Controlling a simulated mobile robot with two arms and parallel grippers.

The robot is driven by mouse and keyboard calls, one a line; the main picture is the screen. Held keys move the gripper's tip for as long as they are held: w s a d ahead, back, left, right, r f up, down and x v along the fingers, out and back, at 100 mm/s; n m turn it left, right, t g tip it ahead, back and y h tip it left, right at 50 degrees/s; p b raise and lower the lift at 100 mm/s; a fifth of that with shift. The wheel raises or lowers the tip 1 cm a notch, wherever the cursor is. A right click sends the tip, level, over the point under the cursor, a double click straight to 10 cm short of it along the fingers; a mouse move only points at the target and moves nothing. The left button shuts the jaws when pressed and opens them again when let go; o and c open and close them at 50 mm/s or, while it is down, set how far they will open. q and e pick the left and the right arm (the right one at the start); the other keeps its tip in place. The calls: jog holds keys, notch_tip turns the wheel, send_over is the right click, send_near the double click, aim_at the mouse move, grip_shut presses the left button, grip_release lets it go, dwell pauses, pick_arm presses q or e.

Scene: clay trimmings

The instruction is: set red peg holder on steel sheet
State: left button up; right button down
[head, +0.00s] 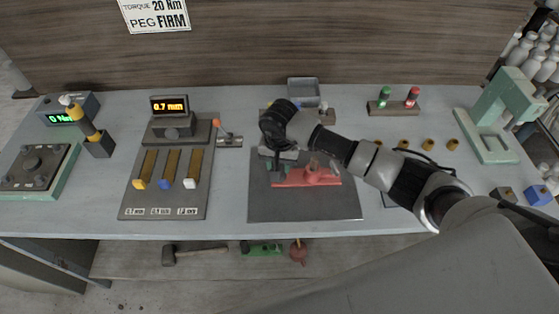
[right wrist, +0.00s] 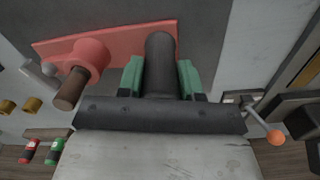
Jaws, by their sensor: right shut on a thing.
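The red peg holder (head: 318,177) is a flat red plate with a round red boss. It also shows in the right wrist view (right wrist: 93,57), with a brown peg (right wrist: 72,88) in the boss. In the head view it appears over the dark grey steel sheet (head: 305,205), within its outline; I cannot tell whether it touches. My right gripper (head: 278,165) is at the holder's left end. In the right wrist view its green-padded fingers (right wrist: 160,75) are shut on a dark upright cylinder at the plate, apparently the holder's post. My left gripper is out of view.
Left of the sheet stands a gauge board (head: 165,210) with coloured sliders. A small lever with an orange knob (head: 217,123) is close to the gripper. A green press frame (head: 490,135) stands at right.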

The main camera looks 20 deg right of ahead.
jog(key=c, duration=0.7)
grip_release()
jog(key=shift+f, duration=0.1)
jog(key=shift+c, duration=0.2)
jog(key=shift+r, duration=0.25)
notch_tip(320, 180, up, 10)
jog(key=b, duration=0.3)
jog(key=shift+r+b, duration=0.2)
jog(key=shift+b, duration=0.1)
jog(key=shift+r, duration=0.7)
